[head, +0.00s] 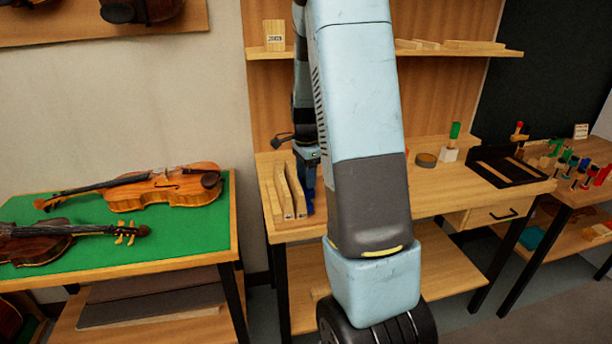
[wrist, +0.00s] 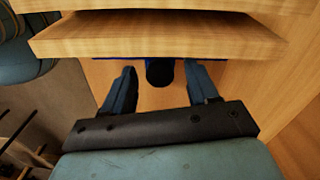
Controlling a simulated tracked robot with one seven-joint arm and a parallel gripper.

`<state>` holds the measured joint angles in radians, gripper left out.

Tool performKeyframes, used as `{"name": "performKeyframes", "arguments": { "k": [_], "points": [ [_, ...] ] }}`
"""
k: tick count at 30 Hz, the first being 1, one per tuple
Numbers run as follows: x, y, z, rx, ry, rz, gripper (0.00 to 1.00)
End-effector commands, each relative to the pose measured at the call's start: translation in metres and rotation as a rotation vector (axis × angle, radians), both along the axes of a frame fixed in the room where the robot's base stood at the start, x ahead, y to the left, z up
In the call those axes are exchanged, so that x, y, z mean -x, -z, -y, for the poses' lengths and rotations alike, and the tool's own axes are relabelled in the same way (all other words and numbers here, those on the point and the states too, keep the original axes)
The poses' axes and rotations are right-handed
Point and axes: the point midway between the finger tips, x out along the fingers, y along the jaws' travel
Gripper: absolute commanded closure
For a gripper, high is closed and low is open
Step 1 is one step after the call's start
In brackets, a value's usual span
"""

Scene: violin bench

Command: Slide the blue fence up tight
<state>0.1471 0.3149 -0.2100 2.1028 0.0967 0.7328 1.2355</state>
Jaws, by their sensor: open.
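The blue fence shows in the head view as a narrow blue patch (head: 310,201) on the bench, just right of several upright curved wooden pieces (head: 285,192). My arm hides much of it. In the wrist view only a thin blue strip (wrist: 113,58) shows beneath a thick wooden edge (wrist: 160,38). A dark round knob (wrist: 160,73) sticks out at the middle of this strip. My gripper (wrist: 159,70) is open, with one finger on each side of the knob and gaps between. In the head view my gripper (head: 307,170) is partly hidden by my arm.
A green-topped table (head: 150,225) with violins is at the left.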

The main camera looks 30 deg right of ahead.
Motion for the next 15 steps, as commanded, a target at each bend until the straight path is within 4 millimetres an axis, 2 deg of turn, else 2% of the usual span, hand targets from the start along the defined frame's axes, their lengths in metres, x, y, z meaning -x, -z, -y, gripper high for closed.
{"name": "performKeyframes", "arguments": {
  "k": [5,15],
  "points": [
    [-0.001,-0.013,0.000,0.001,-0.001,0.004,0.41],
    [-0.001,-0.077,0.000,0.001,-0.001,0.004,0.41]
  ]
}}
